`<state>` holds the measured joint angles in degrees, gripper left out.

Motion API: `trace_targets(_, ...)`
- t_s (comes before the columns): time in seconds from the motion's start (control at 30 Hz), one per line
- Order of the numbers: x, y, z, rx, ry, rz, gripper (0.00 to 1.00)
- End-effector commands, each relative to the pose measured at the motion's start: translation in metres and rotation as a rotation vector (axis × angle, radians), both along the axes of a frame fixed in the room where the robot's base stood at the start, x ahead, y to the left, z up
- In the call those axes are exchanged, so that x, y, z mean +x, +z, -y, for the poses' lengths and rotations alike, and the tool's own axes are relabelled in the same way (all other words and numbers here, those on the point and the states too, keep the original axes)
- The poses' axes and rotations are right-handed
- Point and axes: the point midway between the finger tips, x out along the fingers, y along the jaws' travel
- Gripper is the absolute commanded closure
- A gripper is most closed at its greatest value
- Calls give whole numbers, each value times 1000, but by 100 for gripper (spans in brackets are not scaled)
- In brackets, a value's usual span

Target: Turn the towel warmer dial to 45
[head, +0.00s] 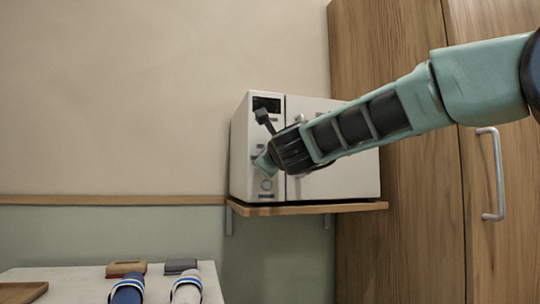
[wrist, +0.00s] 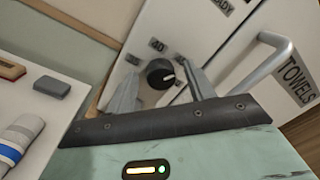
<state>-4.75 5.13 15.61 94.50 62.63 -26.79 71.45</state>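The towel warmer (head: 335,183) is a white box on a wooden shelf. Its black round dial (wrist: 160,74) shows in the wrist view, with a pale pointer mark toward the right of its face. A "40" label sits just above the dial; another label to its right is partly covered by a finger. My gripper (head: 264,160) is at the warmer's front panel in the head view and hides the dial there. In the wrist view my gripper (wrist: 158,68) is open, one finger on each side of the dial. Gaps seem to show; contact cannot be told.
The warmer's door has a handle (wrist: 262,66) and a "TOWELS" label right of the dial. A wooden cabinet with a metal handle (head: 494,175) stands at right. Below left, a pale table (head: 70,275) holds rolled towels (head: 187,288), small blocks and a tray.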

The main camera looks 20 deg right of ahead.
Motion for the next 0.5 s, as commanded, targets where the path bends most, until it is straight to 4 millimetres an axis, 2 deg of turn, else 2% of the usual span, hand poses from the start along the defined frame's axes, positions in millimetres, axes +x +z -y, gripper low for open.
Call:
trace_targets(0.17, -5, 1, -1, 0, 1, 1, 47)
trace_targets(0.27, -16, 0, -2, -1, 2, 2, 47)
trace_targets(0.5, -69, -2, -5, -1, 3, 3, 47)
